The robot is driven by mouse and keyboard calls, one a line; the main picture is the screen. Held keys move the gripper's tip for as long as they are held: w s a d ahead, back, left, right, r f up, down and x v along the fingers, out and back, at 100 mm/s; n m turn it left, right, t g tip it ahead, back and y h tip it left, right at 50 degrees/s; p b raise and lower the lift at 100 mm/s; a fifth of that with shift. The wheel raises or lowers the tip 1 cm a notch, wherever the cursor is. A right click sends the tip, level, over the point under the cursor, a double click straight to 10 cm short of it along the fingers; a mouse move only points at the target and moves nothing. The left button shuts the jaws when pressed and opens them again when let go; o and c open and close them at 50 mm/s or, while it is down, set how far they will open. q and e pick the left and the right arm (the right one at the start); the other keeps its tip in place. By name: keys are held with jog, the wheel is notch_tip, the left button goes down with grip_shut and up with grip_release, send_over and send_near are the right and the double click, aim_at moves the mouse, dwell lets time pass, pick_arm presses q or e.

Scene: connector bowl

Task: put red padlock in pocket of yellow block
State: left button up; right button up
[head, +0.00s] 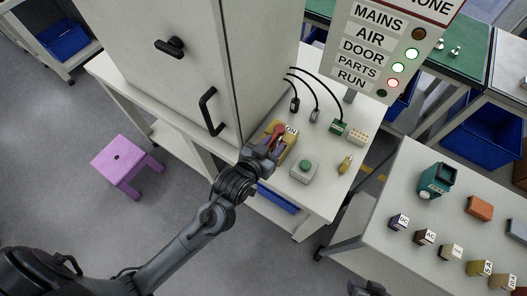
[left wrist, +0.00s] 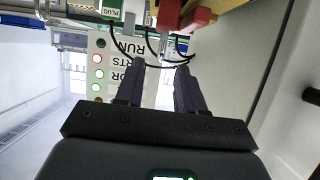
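The yellow block (head: 289,146), with an ON label, sits on the white bench in front of the cabinet. A red piece, apparently the red padlock (head: 279,130), shows at the block's upper left side. I cannot tell whether it is in a pocket. In the left wrist view the red piece (left wrist: 201,19) is at the top, beyond the fingertips, beside a yellow edge. My left gripper (head: 269,147) is at the block's left side; its fingers (left wrist: 158,75) are apart with nothing seen between them. My right gripper (head: 368,288) only partly shows at the bottom edge.
A grey box with a green button (head: 304,168) stands just right of the block. Black cables and connectors (head: 315,115) lie behind it. A small brass-coloured item (head: 346,164) is farther right. The cabinet (head: 185,60) rises at the left. A second table (head: 400,175) holds several labelled blocks.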

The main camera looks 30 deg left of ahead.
pick_arm(q)
jog(key=s+a+f+g, duration=0.2)
jog(key=s+g, duration=0.1)
jog(key=s, duration=0.4)
jog(key=s+a+f+g, duration=0.1)
jog(key=s+f+g, duration=0.1)
jog(key=s, duration=0.5)
jog(key=s+a+f+m+g, duration=0.1)
jog(key=s+a+f+g, duration=0.1)
jog(key=s, duration=0.6)
jog(key=f+g, duration=0.1)
jog(key=g, duration=0.1)
jog(key=shift+a+g+y+p, duration=0.3)
jog(key=shift+g+y+p, duration=0.05)
jog(key=shift+g+y, duration=0.05)
notch_tip(320, 180, up, 32)
jog(key=p, duration=3.2)
notch_tip(320, 180, down, 48)
jog(key=b, duration=4.8)
jog(key=shift+r, duration=0.1)
